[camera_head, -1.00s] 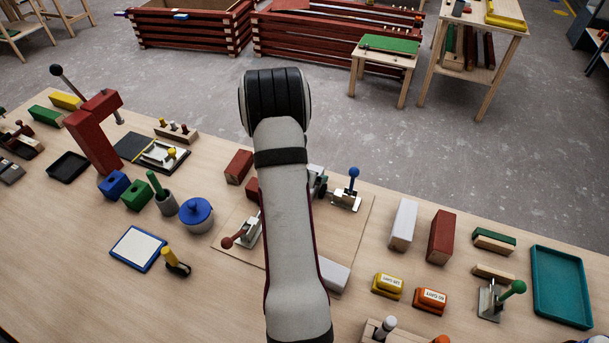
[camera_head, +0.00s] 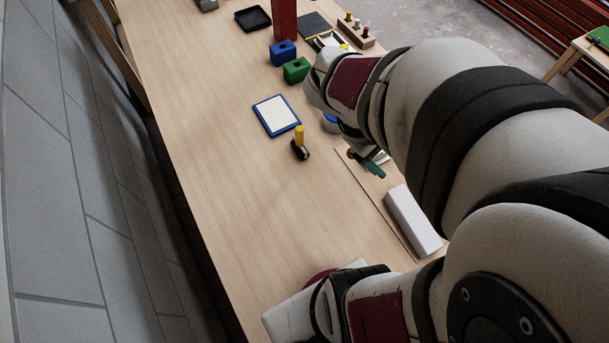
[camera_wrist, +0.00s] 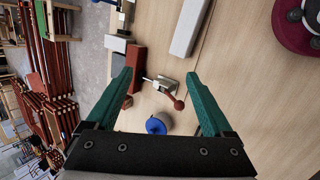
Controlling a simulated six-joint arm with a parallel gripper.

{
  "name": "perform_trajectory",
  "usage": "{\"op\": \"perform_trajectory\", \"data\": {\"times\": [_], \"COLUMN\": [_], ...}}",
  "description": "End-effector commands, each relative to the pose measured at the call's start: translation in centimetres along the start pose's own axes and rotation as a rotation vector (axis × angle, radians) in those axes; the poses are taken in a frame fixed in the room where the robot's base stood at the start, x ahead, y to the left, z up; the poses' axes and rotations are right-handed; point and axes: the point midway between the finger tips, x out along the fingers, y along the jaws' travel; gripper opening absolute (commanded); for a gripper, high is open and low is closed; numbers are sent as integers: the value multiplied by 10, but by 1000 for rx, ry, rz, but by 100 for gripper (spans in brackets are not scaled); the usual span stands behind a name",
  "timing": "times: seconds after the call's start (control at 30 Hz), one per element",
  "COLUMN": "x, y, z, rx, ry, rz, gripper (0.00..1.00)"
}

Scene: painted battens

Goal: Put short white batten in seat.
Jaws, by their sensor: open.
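A white batten (camera_head: 413,220) lies flat on the table, partly covered by my arm's edge; it also shows at the top of the wrist view (camera_wrist: 189,25). No second batten shows clearly now to compare its length. My gripper (camera_wrist: 158,76) is open and empty, with teal fingers, above the fixture area. One fingertip shows in the head view (camera_head: 374,169). Between the fingers in the wrist view are a red-handled clamp (camera_wrist: 165,86) and, near the left finger, a red block (camera_wrist: 137,62). The seat itself cannot be made out clearly; my arm hides most of the fixture in the head view.
A blue-lidded pot (camera_wrist: 157,125) stands close to the fixture. The table's near left part is clear.

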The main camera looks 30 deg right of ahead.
Motion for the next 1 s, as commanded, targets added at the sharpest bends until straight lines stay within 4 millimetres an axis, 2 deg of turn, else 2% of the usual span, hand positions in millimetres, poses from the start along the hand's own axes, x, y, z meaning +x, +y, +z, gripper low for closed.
{"op": "perform_trajectory", "data": {"times": [0.03, 0.1, 0.2, 0.27, 0.37, 1.0], "x": [-28, -61, -99, -112, -119, -118], "y": [-47, -108, -163, -180, -188, -187], "z": [3, 11, 22, 27, 30, 29], "rx": [173, 356, 478, 507, 523, 521], "ry": [43, 41, 3, -18, -34, -31], "rz": [-146, -372, -601, -676, -718, -714], "gripper": [86, 86, 86, 86, 86, 86]}}
